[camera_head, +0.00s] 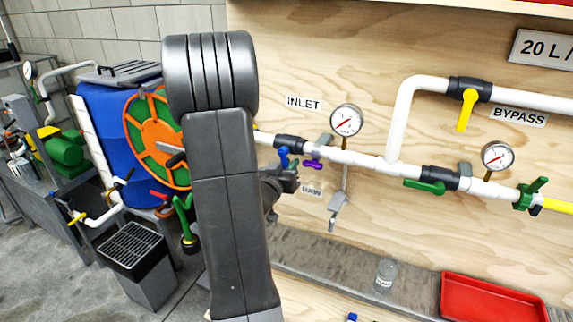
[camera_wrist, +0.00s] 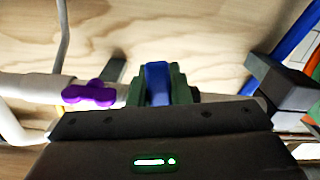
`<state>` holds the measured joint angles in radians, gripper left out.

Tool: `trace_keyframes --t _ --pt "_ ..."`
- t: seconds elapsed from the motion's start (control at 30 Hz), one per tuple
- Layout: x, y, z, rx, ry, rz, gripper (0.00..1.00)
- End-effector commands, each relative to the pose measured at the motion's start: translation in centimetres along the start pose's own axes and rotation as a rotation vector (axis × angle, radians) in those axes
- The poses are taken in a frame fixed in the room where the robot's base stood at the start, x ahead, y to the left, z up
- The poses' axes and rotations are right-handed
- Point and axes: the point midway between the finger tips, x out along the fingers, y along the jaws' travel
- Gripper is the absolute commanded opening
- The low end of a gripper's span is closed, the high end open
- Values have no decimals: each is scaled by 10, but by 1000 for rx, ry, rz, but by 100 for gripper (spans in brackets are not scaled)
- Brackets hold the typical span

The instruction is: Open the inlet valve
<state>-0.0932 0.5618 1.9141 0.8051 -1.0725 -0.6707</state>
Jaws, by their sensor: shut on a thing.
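The inlet valve is a black valve body (camera_head: 290,142) on the white pipe, just below and left of the INLET label (camera_head: 303,103). Its blue handle (camera_head: 284,157) hangs below the pipe in the head view, partly hidden by my gripper. My gripper (camera_head: 287,176) comes in from the left, behind my upright arm link. In the wrist view the blue handle (camera_wrist: 157,78) sits between the two dark green finger pads of my gripper (camera_wrist: 158,90), and the jaws are shut on it.
A small purple handle (camera_head: 312,163) is close to the right of my gripper. A pressure gauge (camera_head: 346,120) stands above the pipe. A green-handled valve (camera_head: 425,187) and the yellow bypass handle (camera_head: 467,110) are farther right. A red tray (camera_head: 493,298) and clear jar (camera_head: 385,274) are below.

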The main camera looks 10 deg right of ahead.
Motion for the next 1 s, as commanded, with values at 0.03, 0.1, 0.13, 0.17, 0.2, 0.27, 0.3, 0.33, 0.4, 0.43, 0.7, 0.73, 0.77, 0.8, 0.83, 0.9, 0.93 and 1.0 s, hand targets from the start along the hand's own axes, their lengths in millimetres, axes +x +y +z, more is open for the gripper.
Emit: trace_keyframes --t 0.03,0.1,0.13,0.17,0.2,0.27,0.3,0.33,0.4,0.43,0.7,0.73,0.77,0.8,0.83,0.9,0.93,1.0 --pt "0 2 -1 -34 -1 1 0" --pt "0 5 -1 -84 -1 1 0" --pt "0 6 -1 -103 0 1 0" --pt "0 6 -1 -124 0 0 0" --pt "0 8 -2 -149 0 0 0" --pt "0 9 -2 -185 0 0 0" --pt "0 10 -2 -206 -1 0 0" --pt "0 11 -2 -221 -1 0 0" --pt "0 12 -2 -252 -1 0 0" --pt "0 13 -2 -263 -1 0 0" --pt "0 15 -2 -318 -1 0 0" --pt "0 15 -2 -320 -1 0 0" --pt "0 15 -2 -321 -1 0 0" --pt "0 15 -2 -322 -1 0 0" --pt "0 15 -2 -322 -1 0 0" --pt "0 15 -2 -322 -1 0 0" --pt "0 15 -2 -321 -1 0 0" --pt "0 15 -2 -321 -1 0 0"
